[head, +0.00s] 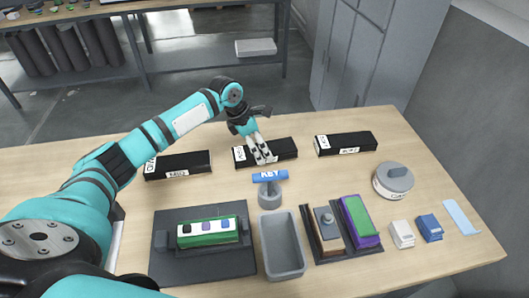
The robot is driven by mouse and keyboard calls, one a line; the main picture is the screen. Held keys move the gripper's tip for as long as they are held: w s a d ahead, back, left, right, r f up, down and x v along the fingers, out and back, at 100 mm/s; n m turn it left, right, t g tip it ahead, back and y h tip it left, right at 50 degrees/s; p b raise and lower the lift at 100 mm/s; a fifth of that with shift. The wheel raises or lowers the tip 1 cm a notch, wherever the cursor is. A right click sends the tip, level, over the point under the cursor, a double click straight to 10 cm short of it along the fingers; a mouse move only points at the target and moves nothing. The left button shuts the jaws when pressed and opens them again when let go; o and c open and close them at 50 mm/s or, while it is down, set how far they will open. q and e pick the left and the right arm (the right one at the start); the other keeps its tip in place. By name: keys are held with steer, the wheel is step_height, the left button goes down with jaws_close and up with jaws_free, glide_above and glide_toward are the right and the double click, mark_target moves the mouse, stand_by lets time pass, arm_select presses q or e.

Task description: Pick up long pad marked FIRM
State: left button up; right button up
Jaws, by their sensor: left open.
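Three long black pads with small white labels lie in a row across the back of the wooden table: a left pad (185,162), a middle pad (283,149) and a right pad (350,143). Their label print is too small for me to read surely, so I cannot tell which says FIRM. My left gripper (262,156) reaches over the middle pad, pointing down, with its pale fingertips at the pad's front side. It is open and covers part of that pad; whether it touches the pad is unclear. My right gripper is not in view.
A round grey-lidded container (393,180) and small boxes sit right.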

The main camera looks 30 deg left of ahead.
mark_target(285, 149)
arm_select(q)
steer(key=x, duration=0.4)
steer(key=shift+w+a, duration=0.1)
steer(key=shift+w, duration=0.1)
steer(key=shift+r, duration=0.15)
steer(key=c, duration=1.6)
